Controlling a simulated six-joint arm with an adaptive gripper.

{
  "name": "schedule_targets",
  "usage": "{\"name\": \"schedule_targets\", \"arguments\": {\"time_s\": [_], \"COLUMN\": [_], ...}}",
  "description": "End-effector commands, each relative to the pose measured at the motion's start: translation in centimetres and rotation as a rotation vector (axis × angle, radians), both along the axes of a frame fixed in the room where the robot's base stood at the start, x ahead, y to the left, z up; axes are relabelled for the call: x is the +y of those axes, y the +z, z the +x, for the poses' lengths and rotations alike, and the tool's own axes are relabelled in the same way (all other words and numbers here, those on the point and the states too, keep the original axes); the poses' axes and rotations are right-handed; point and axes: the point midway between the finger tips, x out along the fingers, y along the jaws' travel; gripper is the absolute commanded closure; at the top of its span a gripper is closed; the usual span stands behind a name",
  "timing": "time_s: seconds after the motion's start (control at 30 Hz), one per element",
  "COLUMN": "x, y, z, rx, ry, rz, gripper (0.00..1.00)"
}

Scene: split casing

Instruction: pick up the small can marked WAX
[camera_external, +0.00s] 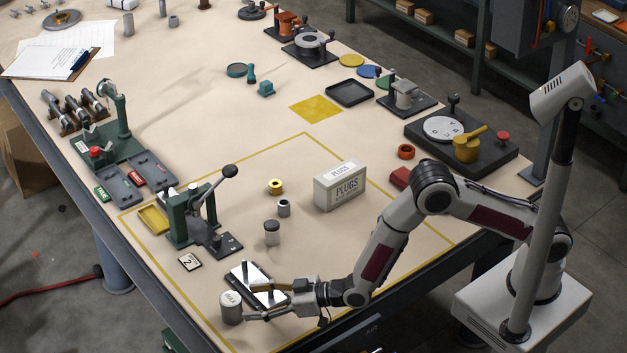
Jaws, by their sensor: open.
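The small can marked WAX (231,308) stands upright near the front left edge of the bench. It is grey with a pale label and dark letters. My gripper (247,302) is low over the bench, its fingers pointing left toward the can. The gripper is open, with one finger on the far side and one on the near side. The fingertips are close to the can's right side; I cannot tell whether they touch it.
A dark plate with white strips (249,276) lies just behind the gripper. A green lever press (190,217) is behind left. A number card (190,261) lies near the edge.

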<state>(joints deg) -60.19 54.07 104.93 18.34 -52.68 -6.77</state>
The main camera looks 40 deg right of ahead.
Motion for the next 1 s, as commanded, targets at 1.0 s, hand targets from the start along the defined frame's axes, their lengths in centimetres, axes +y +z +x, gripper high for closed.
{"name": "schedule_targets", "arguments": {"time_s": [1.0], "x": [2.2], "y": [-0.9], "z": [2.3], "rx": [0.000], "ry": [-0.001], "rz": [0.000], "gripper": [0.39]}}
